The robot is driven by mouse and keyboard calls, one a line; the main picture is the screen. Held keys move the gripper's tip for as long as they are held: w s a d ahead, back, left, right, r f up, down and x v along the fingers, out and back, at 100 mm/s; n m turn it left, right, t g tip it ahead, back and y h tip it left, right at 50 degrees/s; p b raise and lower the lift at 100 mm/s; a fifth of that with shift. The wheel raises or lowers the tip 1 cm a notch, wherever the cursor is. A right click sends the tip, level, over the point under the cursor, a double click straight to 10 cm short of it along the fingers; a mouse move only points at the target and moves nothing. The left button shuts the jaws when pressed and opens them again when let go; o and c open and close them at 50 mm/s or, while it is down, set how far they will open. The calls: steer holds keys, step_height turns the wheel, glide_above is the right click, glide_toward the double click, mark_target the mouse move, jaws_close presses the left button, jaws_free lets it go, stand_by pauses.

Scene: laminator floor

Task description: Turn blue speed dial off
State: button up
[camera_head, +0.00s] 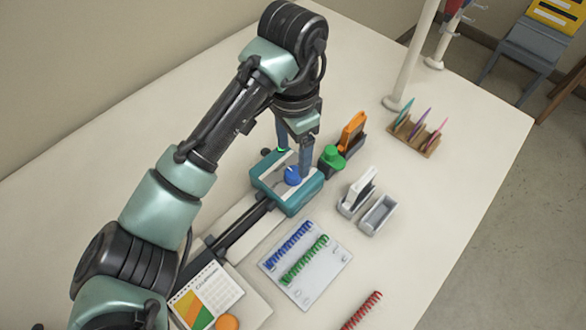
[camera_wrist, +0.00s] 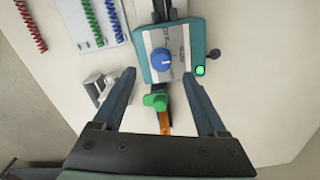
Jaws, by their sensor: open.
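The blue speed dial (camera_head: 292,176) sits on the pale top panel of a teal laminator (camera_head: 306,196). In the wrist view the blue dial (camera_wrist: 162,58) has a white pointer mark, and a lit green light (camera_wrist: 200,71) shows on the laminator's corner. My gripper (camera_head: 292,162) is above the laminator with its fingers pointing down. In the wrist view my gripper (camera_wrist: 160,78) is open, with the fingers apart and nothing between them. The dial appears beyond the fingertips, and I cannot tell any contact.
A green knobbed object (camera_head: 331,158) and an orange item (camera_head: 352,132) stand close behind the laminator. Grey holders (camera_head: 378,214), a tray with blue and green coils (camera_head: 305,275), a red coil (camera_head: 362,310) and a wooden pen rack (camera_head: 415,138) are on the table.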

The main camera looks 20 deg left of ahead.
mark_target(293, 172)
step_height(293, 172, down, 6)
steer(key=shift+f, duration=0.1)
steer(key=shift+c, duration=0.2)
jaws_close()
stand_by(0.3)
